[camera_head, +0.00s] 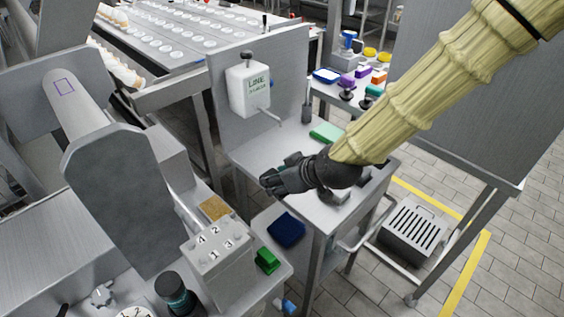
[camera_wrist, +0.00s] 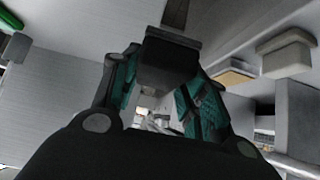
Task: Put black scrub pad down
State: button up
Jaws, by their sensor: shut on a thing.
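My gripper (camera_head: 278,178) hangs at the left side of a small steel table (camera_head: 262,152), with its fingers pointing left in the head view. In the wrist view, its teal-lined fingers (camera_wrist: 160,88) are shut on a dark block, the black scrub pad (camera_wrist: 168,62). In the head view the pad cannot be told apart from the dark fingers. I cannot tell whether the pad touches the tabletop.
A green pad (camera_head: 327,132) lies on the tabletop behind my gripper. A white soap dispenser (camera_head: 248,88) hangs on the back panel. A dark blue pad (camera_head: 287,230) lies on the lower shelf. A numbered grey block (camera_head: 215,246) and green sponge (camera_head: 267,261) are at front left.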

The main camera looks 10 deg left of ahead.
jog(key=w, duration=0.4)
jog(key=w+a+f+p, duration=0.1)
jog(key=w, duration=0.3)
jog(key=w+a, duration=0.1)
jog(key=w, duration=0.4)
jog(key=shift+w+f+p, duration=0.1)
jog(key=shift+f+p, duration=0.05)
jog(key=shift+p, duration=0.25)
jog(key=shift+f+p, duration=0.3)
jog(key=shift+f, duration=1.5)
jog(key=shift+f, duration=0.15)
jog(key=o, duration=0.8)
jog(key=shift+o, duration=0.2)
jog(key=shift+d+r, duration=0.2)
jog(key=shift+r, duration=0.15)
jog(key=b+v, duration=0.1)
jog(key=v, duration=1)
jog(key=shift+s+d+r, duration=0.2)
jog(key=shift+s, duration=0.1)
